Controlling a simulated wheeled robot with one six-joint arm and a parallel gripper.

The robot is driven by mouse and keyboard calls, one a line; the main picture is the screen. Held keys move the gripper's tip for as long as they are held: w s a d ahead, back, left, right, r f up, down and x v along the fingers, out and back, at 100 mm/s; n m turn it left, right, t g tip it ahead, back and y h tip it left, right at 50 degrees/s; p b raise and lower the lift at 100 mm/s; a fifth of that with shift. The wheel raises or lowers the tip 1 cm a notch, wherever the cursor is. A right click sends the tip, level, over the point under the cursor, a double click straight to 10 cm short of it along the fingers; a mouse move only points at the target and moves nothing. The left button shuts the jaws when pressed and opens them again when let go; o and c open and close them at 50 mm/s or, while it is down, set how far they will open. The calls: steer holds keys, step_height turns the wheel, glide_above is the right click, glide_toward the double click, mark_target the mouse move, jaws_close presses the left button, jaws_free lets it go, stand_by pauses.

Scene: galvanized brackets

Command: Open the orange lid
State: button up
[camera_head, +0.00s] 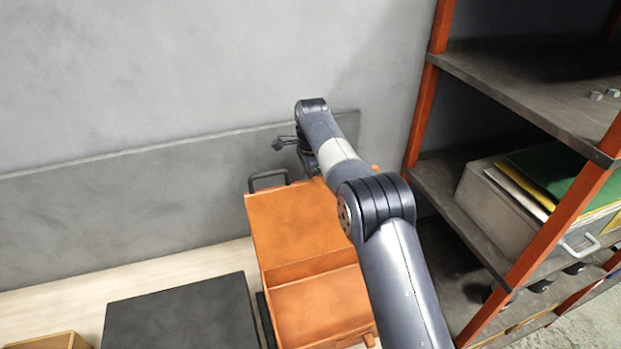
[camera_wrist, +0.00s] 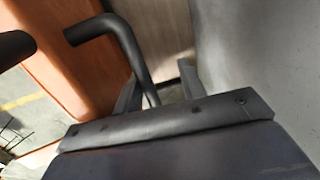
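The orange box shows in the head view, with a broad far panel that looks like the orange lid (camera_head: 291,228). A darker step separates it from a near orange section (camera_head: 318,308); I cannot tell for sure how far the lid is raised. A black bar handle (camera_head: 268,175) sits at the panel's far left edge, and a bent black bar (camera_wrist: 128,45) shows close up in the wrist view. My gripper (camera_wrist: 160,88) has its fingers apart, with the bar's lower end near the left finger. No grip on it shows. My arm hides the box's right side.
A dark flat-topped block (camera_head: 182,315) stands left of the box, with a wooden tray (camera_head: 50,341) farther left. A grey wall (camera_head: 150,80) is behind. An orange-post shelf rack (camera_head: 425,100) stands close on the right, holding a grey file box (camera_head: 500,205).

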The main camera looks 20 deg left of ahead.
steer(key=shift+w+r, duration=0.1)
steer(key=shift+r, duration=0.15)
step_height(320, 180, up, 7)
steer(key=shift+s, duration=0.25)
steer(key=shift+d, duration=0.1)
stand_by(0.3)
step_height(320, 180, down, 7)
steer(key=shift+r, duration=0.15)
stand_by(0.5)
steer(key=shift+s+d, duration=0.1)
